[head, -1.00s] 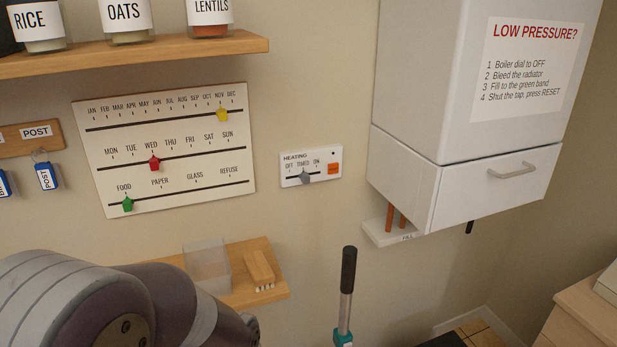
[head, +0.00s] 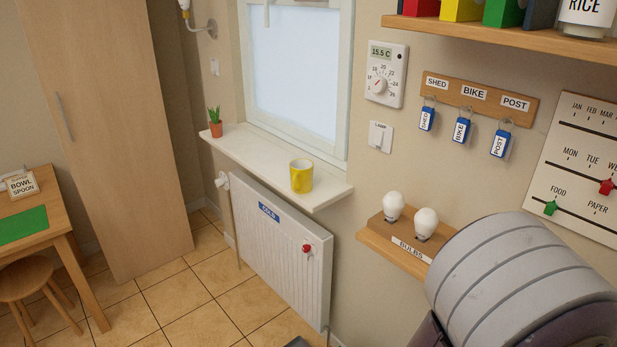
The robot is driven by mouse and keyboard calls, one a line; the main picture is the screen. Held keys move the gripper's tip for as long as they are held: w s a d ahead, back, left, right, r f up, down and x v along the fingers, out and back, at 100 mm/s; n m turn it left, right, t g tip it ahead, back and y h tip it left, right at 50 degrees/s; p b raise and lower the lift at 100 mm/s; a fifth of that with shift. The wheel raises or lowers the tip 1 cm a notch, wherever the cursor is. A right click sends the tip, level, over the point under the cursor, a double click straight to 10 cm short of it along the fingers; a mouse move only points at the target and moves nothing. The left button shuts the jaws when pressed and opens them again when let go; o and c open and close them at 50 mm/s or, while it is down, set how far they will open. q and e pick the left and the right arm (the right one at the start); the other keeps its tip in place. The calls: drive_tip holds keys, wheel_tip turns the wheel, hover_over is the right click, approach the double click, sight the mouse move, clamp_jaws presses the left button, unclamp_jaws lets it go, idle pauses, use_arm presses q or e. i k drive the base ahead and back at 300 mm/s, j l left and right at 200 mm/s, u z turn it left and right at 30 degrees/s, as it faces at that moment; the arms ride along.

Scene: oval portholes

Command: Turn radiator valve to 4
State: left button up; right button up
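The white radiator (head: 275,245) stands against the wall under the window sill, with a blue COLD label (head: 269,212) on its front. A red knob (head: 307,248) is on the radiator's front, towards the right. The numbers on the valve are too small to read, so its setting cannot be told. Neither of my grippers shows; only a grey link of my arm fills the lower right corner.
A sill (head: 270,165) above the radiator holds a yellow mug (head: 301,176) and a potted plant (head: 215,122). A bulb shelf (head: 395,240) juts out right of the radiator. A table (head: 45,215) and stool (head: 30,280) stand left.

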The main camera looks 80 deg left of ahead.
sight(219, 183)
drive_tip(key=u, duration=3.6)
drive_tip(key=i+u, duration=0.1)
drive_tip(key=i, duration=2.2)
drive_tip(key=i+z, duration=0.1)
drive_tip(key=i, duration=0.35)
drive_tip(key=i+j+z, duration=0.1)
drive_tip(key=i, duration=0.4)
drive_tip(key=i+j+z, duration=0.15)
drive_tip(key=i, duration=0.3)
drive_tip(key=i+j+z, duration=0.1)
drive_tip(key=i, duration=0.35)
drive_tip(key=j, duration=0.1)
